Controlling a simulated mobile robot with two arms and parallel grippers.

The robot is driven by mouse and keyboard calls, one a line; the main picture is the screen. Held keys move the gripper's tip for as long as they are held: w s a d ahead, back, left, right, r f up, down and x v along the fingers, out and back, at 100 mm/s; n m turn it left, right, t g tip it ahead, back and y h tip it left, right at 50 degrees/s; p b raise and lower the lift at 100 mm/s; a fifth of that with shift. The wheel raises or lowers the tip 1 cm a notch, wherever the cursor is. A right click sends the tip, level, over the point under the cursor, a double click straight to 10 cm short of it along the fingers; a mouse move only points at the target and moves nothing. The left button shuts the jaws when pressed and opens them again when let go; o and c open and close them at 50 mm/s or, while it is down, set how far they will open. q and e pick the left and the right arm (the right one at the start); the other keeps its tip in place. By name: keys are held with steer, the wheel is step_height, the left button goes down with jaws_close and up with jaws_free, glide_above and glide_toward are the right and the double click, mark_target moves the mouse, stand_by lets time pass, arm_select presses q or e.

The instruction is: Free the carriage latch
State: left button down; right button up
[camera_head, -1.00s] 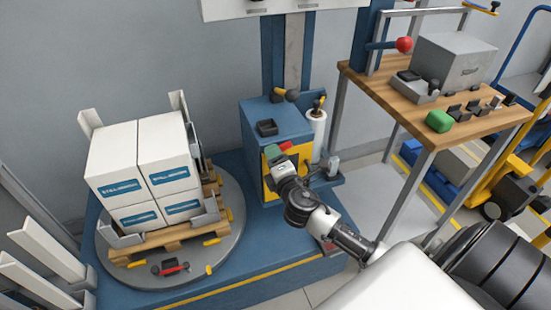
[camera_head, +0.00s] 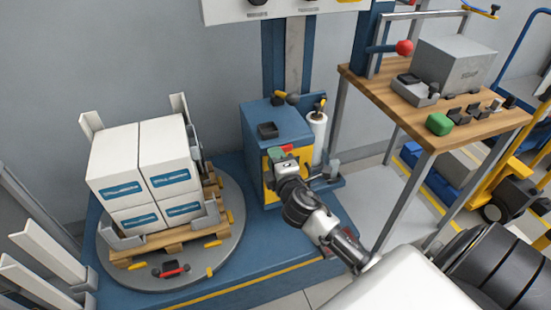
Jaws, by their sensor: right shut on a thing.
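The blue wrapper carriage (camera_head: 278,128) stands at the mast, with a yellow front panel (camera_head: 267,178). My right gripper (camera_head: 281,157) is at the upper part of this panel, shut on a small part with red and green showing (camera_head: 274,152). My gripper hides most of that part, and I cannot tell for certain that it is the latch. My left gripper is not in view.
A white film roll (camera_head: 316,135) stands just right of the carriage. White boxes on a pallet (camera_head: 152,242) sit on the round turntable (camera_head: 226,250) at left.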

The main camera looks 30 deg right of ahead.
steer(key=o, duration=0.6)
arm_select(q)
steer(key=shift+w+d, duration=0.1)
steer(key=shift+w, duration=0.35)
arm_select(e)
steer(key=o, duration=0.3)
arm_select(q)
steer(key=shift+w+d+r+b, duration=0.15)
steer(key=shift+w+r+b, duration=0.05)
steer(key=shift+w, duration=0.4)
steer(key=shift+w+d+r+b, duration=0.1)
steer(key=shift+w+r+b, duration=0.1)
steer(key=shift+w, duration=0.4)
arm_select(e)
steer(key=v, duration=1)
steer(key=shift+s, duration=0.4)
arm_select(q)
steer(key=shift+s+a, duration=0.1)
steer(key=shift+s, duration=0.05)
